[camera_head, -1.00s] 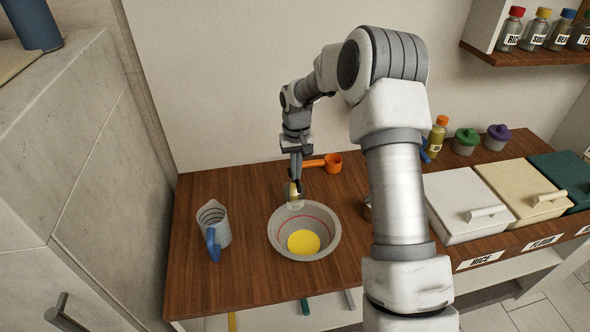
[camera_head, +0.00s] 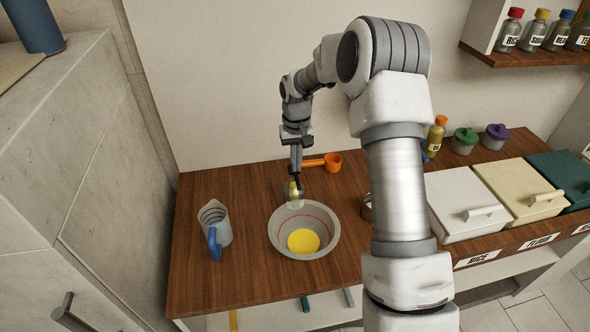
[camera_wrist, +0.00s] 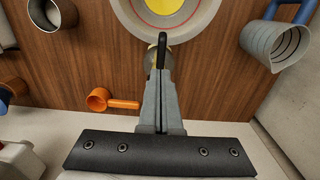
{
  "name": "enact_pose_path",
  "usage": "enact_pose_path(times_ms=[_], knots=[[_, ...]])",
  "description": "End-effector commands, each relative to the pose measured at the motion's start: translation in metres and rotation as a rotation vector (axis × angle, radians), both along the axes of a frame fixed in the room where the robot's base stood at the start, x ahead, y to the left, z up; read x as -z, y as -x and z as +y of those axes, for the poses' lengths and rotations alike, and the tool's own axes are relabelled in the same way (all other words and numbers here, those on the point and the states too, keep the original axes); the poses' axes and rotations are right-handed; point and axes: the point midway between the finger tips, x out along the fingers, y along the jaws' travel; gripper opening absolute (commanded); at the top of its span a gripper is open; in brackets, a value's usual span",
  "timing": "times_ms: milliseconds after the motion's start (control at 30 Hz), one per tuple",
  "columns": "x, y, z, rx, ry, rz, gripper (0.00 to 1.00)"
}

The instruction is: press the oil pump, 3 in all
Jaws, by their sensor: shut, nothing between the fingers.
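The oil pump is a small clear bottle (camera_head: 294,194) with yellow contents, standing on the counter just behind the bowl. My gripper (camera_head: 297,182) is shut and points down right over its top. In the wrist view my shut fingertips (camera_wrist: 162,40) cover most of the bottle (camera_wrist: 152,62), so I cannot tell whether they touch the pump head. The grey bowl (camera_head: 283,232) has a red line inside and a yellow pool of liquid (camera_head: 303,240) at its bottom.
A measuring jug (camera_head: 214,226) with a blue handle stands left of the bowl. An orange scoop (camera_head: 332,162) lies behind the gripper. Lidded bins (camera_head: 470,185) and an orange-capped bottle (camera_head: 436,136) are to the right. The counter's front left is clear.

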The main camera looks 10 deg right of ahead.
Motion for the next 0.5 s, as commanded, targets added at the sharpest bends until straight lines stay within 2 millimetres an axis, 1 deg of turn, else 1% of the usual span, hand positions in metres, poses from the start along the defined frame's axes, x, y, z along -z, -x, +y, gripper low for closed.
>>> enact_pose_path(times_ms=[167, 500], knots=[[0.006, 0.000, 0.000, 0.000, 0.000, 0.000, 0.00], [0.027, 0.000, 0.000, 0.000, 0.000, 0.001, 0.00]])
